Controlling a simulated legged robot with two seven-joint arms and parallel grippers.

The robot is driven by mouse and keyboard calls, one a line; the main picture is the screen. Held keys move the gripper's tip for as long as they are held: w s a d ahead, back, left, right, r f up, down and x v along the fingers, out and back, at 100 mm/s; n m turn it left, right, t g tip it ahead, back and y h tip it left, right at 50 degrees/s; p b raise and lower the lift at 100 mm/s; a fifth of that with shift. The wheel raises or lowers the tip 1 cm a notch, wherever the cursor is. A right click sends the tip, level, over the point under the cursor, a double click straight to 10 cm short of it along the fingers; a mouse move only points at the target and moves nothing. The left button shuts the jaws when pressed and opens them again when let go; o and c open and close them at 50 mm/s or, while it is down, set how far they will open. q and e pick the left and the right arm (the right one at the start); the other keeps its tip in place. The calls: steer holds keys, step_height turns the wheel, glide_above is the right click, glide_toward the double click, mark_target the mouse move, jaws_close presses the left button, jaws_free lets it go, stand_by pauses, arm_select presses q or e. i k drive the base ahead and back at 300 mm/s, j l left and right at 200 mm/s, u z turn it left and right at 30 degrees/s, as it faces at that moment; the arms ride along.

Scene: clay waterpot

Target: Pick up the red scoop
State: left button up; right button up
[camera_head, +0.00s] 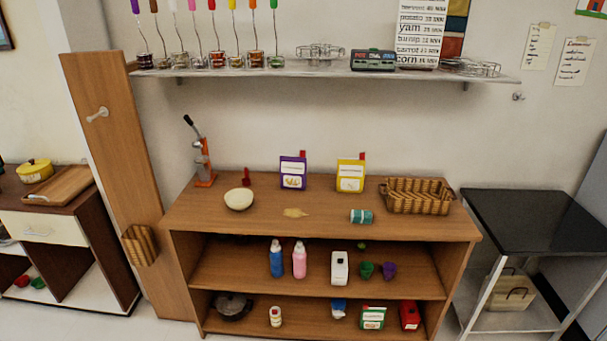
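A small red upright object (246,177) stands on the wooden shelf unit's top, just behind the white bowl (239,199). It looks like the red scoop, but it is too small to be sure. A small red piece (303,154) also shows above the purple box (293,172), and another (362,156) above the yellow box (351,176). I cannot tell whether these are scoops or parts of the boxes. Neither of my grippers is in view.
The shelf unit's top (330,218) has clear room at its front. A wicker basket (418,196) sits at its right and a teal can (361,216) lies near the front. An orange press (203,163) stands at the back left. A wall shelf (290,70) hangs above.

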mark_target(245, 182)
steer(key=i+j+u, duration=0.15)
steer(key=i+j, duration=0.55)
